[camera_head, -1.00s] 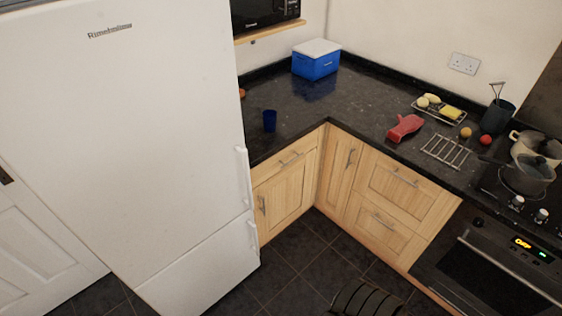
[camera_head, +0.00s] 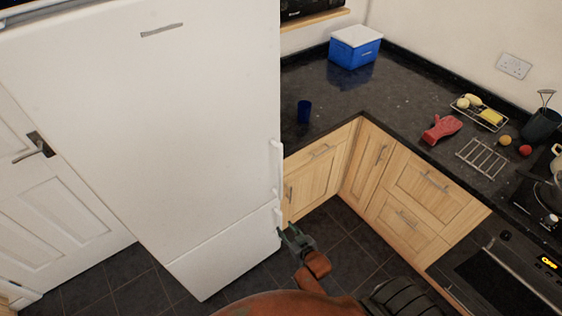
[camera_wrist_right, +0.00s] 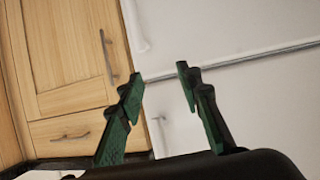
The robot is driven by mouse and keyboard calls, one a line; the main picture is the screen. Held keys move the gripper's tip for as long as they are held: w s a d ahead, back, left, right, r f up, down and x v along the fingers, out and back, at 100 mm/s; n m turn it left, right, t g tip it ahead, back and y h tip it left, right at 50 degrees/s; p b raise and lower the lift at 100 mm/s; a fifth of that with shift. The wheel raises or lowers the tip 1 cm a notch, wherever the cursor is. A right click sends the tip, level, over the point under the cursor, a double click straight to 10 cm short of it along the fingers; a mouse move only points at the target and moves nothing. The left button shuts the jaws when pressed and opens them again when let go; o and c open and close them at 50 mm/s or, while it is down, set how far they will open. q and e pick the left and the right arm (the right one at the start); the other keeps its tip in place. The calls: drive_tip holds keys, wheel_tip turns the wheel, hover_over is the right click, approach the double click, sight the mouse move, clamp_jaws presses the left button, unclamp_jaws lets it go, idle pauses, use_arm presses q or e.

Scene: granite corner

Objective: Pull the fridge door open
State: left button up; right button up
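The tall white fridge (camera_head: 190,130) is shut, with a large upper door and a smaller lower door (camera_head: 225,255). The upper door's white handle (camera_head: 276,165) runs along its right edge; it also shows in the right wrist view (camera_wrist_right: 137,28). My right gripper (camera_head: 290,236) is low beside the fridge's right edge, below the upper handle. In the right wrist view its two green fingers (camera_wrist_right: 160,74) are spread and empty. They point toward the seam between the doors, with the fridge front behind them. My left gripper is not in view.
Wooden cabinets (camera_head: 425,187) and the dark countertop (camera_head: 390,105) stand right of the fridge. A blue cup (camera_head: 304,112) and a blue box (camera_head: 355,50) are on the counter. A white room door (camera_head: 60,215) is at the left. Dark floor lies in front.

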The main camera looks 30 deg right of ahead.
drive_tip(key=w+d+r+t+p, duration=0.1)
drive_tip(key=w+r+t, duration=0.1)
drive_tip(key=r, duration=0.7)
drive_tip(key=w+d+r+t, duration=0.1)
drive_tip(key=w+r, duration=0.1)
drive_tip(key=r, duration=0.7)
drive_tip(key=m+t+h+p, duration=0.1)
drive_tip(key=t+h, duration=0.1)
approach(281, 167)
drive_tip(key=w, duration=0.4)
drive_tip(key=w+d, duration=0.1)
drive_tip(key=w, duration=0.1)
drive_tip(key=shift+r, duration=0.15)
drive_tip(key=w, duration=0.3)
drive_tip(key=shift+w+d, duration=0.2)
drive_tip(key=shift+w, duration=0.2)
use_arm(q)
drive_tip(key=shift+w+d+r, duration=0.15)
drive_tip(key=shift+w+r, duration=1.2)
use_arm(e)
drive_tip(key=shift+w+d, duration=0.1)
drive_tip(key=shift+w, duration=0.5)
drive_tip(key=shift+c, duration=0.4)
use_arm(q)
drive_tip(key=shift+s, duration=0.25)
use_arm(e)
clamp_jaws()
